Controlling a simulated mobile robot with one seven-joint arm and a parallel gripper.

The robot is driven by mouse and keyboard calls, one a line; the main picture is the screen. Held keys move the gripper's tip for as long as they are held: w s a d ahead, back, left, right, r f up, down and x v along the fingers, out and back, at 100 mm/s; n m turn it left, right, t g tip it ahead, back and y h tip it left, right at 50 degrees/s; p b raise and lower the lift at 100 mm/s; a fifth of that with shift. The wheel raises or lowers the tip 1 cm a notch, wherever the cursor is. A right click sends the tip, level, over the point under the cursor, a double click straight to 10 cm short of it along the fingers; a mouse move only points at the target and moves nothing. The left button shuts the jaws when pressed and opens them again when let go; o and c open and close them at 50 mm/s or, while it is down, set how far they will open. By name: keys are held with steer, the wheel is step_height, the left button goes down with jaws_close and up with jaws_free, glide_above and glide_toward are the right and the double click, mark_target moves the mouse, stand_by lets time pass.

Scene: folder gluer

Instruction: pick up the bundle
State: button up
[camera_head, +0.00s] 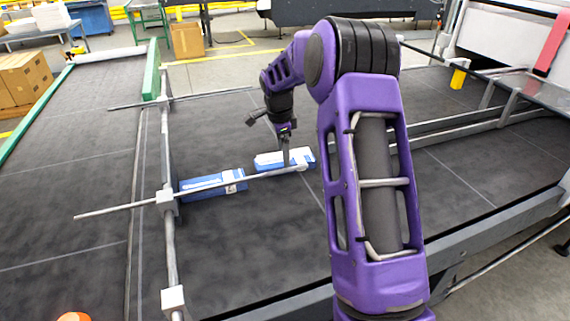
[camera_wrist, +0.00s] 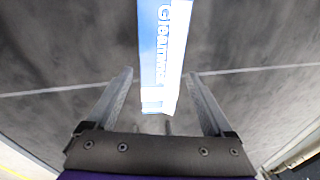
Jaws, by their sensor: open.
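A blue and white bundle (camera_head: 270,160) lies on the dark belt, under my gripper in the head view. My gripper (camera_head: 285,152) is open and points down at the right-hand bundle. In the wrist view my gripper (camera_wrist: 160,74) has one finger on each side of the bundle, with gaps between. Whether the fingertips are down at bundle height is unclear.
A metal rod (camera_head: 120,209) crosses close to both bundles, joined to a long rail (camera_head: 168,245) at left. More metal rails (camera_head: 450,127) run at right. The dark belt (camera_head: 75,170) is mostly bare. Cardboard boxes (camera_head: 25,78) stand at far left.

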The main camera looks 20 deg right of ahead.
steer(key=f, duration=0.3)
steer(key=shift+w+d+f, duration=0.25)
steer(key=shift+r, duration=0.1)
steer(key=c, duration=1.3)
